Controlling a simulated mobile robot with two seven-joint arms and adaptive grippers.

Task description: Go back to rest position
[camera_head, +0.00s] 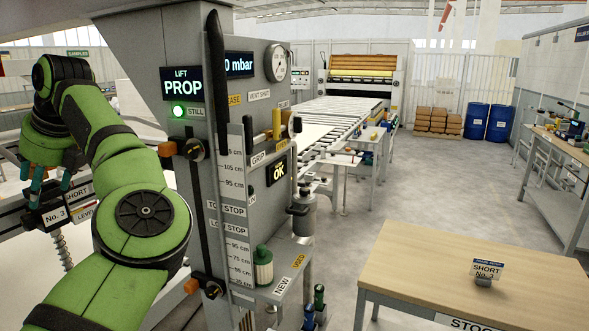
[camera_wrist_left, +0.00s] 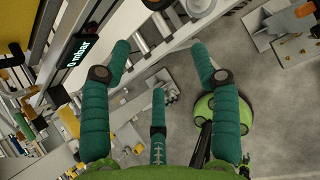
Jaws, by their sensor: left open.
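My left arm comes in from the left in the head view, its green links crossing in front of the control column (camera_head: 240,130). My left gripper (camera_head: 50,188) hangs with teal fingers pointing down, beside the No. 3 and SHORT labels on the left. In the left wrist view the fingers of my left gripper (camera_wrist_left: 163,52) are spread apart with nothing between them. The gripper is open and empty. From the head view I cannot tell whether the fingers touch the bar with the labels. My right gripper is not in view.
The column carries a lit LIFT PROP display (camera_head: 181,85), a gauge (camera_head: 276,63) and several levers. Blue drums (camera_head: 488,122) stand far back.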

